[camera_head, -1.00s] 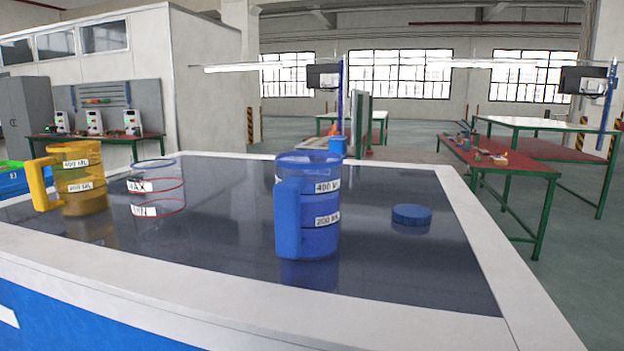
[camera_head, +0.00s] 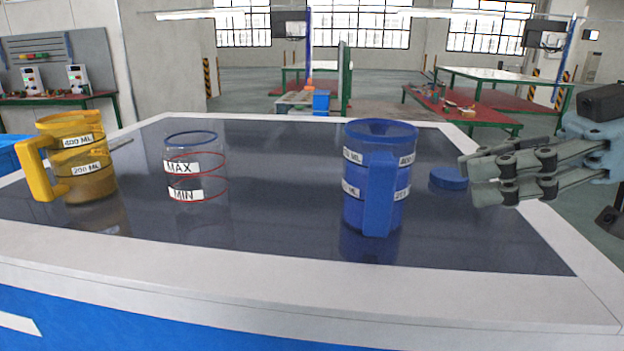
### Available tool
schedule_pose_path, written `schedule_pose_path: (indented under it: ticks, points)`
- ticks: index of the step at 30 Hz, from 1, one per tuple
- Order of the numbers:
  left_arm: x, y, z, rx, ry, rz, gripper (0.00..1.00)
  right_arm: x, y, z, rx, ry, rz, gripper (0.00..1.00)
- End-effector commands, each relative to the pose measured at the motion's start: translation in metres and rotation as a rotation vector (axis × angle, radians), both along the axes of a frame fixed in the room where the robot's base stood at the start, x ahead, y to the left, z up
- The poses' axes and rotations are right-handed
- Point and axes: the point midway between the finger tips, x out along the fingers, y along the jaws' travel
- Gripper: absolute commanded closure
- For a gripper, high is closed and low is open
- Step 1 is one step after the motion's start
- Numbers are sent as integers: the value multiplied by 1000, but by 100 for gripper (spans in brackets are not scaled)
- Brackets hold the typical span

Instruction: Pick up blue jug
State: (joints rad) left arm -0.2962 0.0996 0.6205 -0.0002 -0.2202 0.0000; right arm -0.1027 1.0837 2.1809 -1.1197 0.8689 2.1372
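The blue jug (camera_head: 360,205) stands upright on the dark glossy top of the table, right of the middle. Its handle (camera_head: 379,195) faces me, and its labels read 200 and 400 ML. My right gripper (camera_head: 466,181) comes in from the right edge, at about the height of the jug's body. Its fingers point left towards the jug, with a gap between them and it. The fingers lie near each other and are seen from the side, so their opening is unclear. My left gripper is not in view.
A clear container (camera_head: 196,185) with MAX and MIN marks stands left of the jug. A yellow jug (camera_head: 88,180) stands at the far left. A blue cap (camera_head: 448,179) lies behind the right gripper's fingertips. The white table rim (camera_head: 270,279) runs along the front.

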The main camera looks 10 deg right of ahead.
Motion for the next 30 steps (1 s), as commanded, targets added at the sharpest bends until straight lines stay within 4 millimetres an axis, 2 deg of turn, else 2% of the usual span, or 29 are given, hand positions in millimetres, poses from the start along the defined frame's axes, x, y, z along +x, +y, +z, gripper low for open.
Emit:
schedule_pose_path:
  ticks: [2, 4, 9, 12, 22, 26, 30]
  points:
    - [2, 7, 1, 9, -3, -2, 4, -2, -4, -4, -30, 25, 9, 75]
    - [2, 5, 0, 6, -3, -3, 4, -2, -3, -6, -37, 36, 13, 75]
    - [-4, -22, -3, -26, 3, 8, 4, 1, 10, -12, -29, 32, 16, 75]
    - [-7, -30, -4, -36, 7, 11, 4, 5, 21, -15, -28, 33, 13, 75]
    - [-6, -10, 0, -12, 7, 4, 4, 12, 43, -26, -35, 35, 12, 75]
    - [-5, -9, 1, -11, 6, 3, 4, 13, 47, -28, -34, 35, 12, 75]
    - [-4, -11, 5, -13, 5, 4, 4, 17, 59, -32, -28, 36, 12, 75]
